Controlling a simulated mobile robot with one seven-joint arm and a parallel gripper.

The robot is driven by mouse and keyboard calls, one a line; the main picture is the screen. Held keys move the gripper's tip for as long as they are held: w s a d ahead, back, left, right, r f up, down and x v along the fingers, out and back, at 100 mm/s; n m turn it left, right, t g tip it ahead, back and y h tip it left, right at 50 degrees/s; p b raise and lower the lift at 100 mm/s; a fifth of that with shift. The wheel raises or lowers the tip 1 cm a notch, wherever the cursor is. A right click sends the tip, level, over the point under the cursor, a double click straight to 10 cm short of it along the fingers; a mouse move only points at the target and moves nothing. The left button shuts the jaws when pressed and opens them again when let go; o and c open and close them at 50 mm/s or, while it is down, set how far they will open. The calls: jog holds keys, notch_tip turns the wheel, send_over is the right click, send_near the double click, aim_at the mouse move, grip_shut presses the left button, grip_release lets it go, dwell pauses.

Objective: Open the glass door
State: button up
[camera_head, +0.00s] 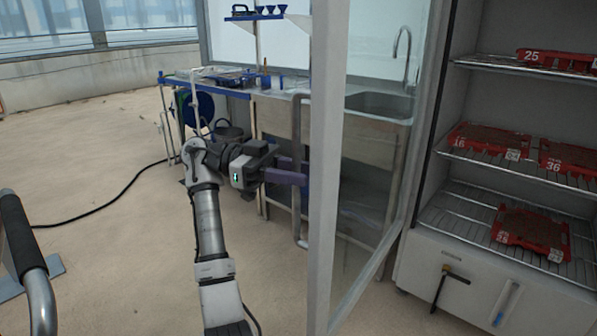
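The glass door (326,190) stands swung out from the cabinet (470,262), toward my side. Its pale frame edge faces me, and its glass pane shows the sink behind it. A vertical grey bar handle (298,125) is on the left face of the door. My gripper (294,172) reaches in from the left, with its purple fingers level with the middle of the handle and overlapping it. I cannot tell whether the fingers are closed around the bar or only beside it.
Wire shelves (475,205) in the cabinet hold red trays (532,232) of soil. A steel sink bench (375,103) stands behind the door. A black cable (110,203) lies on the floor, which is mostly clear at left. A dark-gripped rail (22,240) is at lower left.

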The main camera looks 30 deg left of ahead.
jog(key=shift+w+d, duration=0.1)
jog(key=s+a+b, duration=0.1)
jog(key=a, duration=0.6)
jog(key=shift+a, duration=0.2)
dwell(0.4)
dwell(0.5)
